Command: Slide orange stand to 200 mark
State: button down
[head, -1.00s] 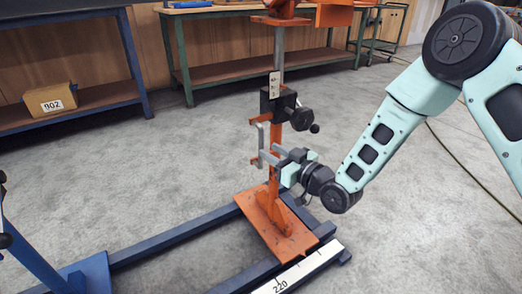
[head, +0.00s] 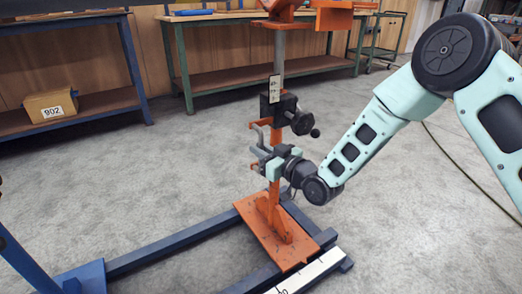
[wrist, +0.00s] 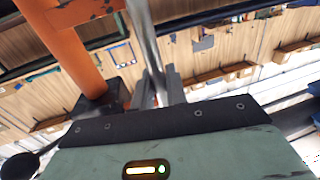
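The orange stand has a flat base plate (head: 268,235) resting across blue rails (head: 180,238). Its post (head: 279,55) rises from the plate. A grey bar handle with orange arms (head: 255,125) sticks out at its left side. My gripper (head: 256,158) is at this handle, low on the post. In the wrist view, the grey handle bar (wrist: 145,35) runs down between my two close-set fingers (wrist: 161,88), which appear shut on it. The white ruler (head: 308,270) lies along the near rail. Only part of a number shows at its cut-off lower end.
A black clamp with a knob (head: 302,121) sits on the post above my gripper. A blue stand (head: 28,262) is at the lower left. Benches and a box marked 902 (head: 52,106) are behind. The rails between the two stands are clear.

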jog(key=s+a, duration=0.9)
jog(key=a, duration=0.5)
jog(key=s+a, duration=1)
jog(key=a, duration=0.4)
jog(key=shift+s+a+p, duration=0.15)
jog(key=shift+s+p, duration=0.05)
jog(key=shift+p, duration=0.1)
jog(key=c, duration=1.5)
grip_release()
jog(key=shift+w, duration=0.1)
jog(key=p+v, duration=0.5)
jog(key=v, duration=1.2)
jog(key=shift+d, duration=0.25)
jog(key=shift+r, duration=0.1)
